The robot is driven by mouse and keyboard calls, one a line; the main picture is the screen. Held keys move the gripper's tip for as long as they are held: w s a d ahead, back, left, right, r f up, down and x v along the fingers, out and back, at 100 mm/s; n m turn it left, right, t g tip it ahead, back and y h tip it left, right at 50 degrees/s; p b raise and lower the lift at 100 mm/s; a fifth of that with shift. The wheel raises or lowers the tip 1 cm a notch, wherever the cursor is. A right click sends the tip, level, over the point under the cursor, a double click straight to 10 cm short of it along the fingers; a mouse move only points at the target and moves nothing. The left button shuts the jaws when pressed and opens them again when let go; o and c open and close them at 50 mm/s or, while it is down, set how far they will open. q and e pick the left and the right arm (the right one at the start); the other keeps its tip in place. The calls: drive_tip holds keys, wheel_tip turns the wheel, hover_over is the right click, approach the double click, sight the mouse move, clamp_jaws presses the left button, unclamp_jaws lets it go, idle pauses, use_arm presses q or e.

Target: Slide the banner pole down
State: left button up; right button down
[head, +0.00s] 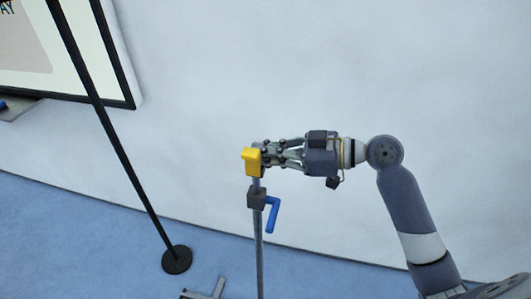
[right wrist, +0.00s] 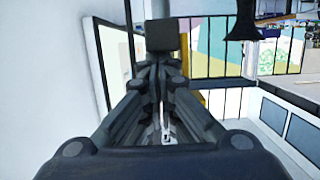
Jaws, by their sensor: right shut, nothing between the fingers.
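A thin grey pole (head: 259,245) stands upright in the middle of the head view, with a yellow piece (head: 251,160) at its top. A dark clamp (head: 257,195) with a blue bent lever (head: 273,212) sits on the pole below the yellow piece. My right gripper (head: 263,152) reaches in from the right at the height of the yellow piece. Its fingers are shut and empty, right beside or touching the yellow piece; I cannot tell which. In the right wrist view, the closed fingers (right wrist: 165,85) hide most of what lies ahead. My left gripper is not in view.
A black post (head: 120,150) on a round base (head: 176,260) stands to the left. A black-framed board (head: 90,70) hangs on the pale wall (head: 400,60). A grey foot piece (head: 205,291) shows at the bottom edge. The blue floor (head: 80,230) is otherwise mostly clear.

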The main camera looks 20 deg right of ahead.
wheel_tip(320, 180, down, 9)
drive_tip(key=b, duration=0.7)
drive_tip(key=shift+r, duration=0.35)
